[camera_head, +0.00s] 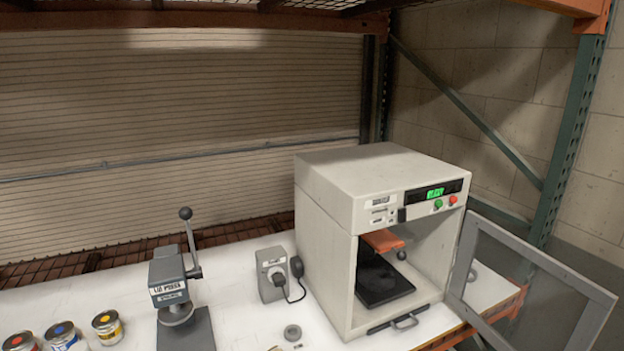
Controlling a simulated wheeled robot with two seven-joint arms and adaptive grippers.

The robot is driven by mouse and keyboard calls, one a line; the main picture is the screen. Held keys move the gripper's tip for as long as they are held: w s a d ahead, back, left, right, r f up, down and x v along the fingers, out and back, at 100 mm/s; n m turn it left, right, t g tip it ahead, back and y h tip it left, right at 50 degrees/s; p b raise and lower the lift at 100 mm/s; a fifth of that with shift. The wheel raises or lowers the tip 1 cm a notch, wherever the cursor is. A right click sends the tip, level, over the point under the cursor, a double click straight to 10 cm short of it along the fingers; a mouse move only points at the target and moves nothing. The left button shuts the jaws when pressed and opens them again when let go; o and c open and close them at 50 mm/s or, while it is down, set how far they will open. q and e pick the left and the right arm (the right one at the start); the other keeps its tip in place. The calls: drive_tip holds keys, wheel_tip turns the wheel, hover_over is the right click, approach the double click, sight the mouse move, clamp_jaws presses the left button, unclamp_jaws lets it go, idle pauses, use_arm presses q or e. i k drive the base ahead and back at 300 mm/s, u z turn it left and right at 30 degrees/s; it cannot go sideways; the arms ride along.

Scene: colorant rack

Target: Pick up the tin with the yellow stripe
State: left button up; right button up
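Three small tins stand in a row at the lower left of the white work surface. The rightmost tin (107,328) has a yellow stripe on its side and an orange-yellow dot on its lid. The middle tin (64,338) has a blue dot and a blue-and-white label. Neither of my grippers is in view.
A grey lid press (170,280) with a raised lever stands right of the tins. A grey socket box (271,275) sits further right. A large white machine (335,230) has its glazed door (530,275) swung open.

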sight(108, 337)
drive_tip(key=u, duration=3.15)
drive_tip(key=i, duration=1.5)
drive_tip(key=z, duration=0.5)
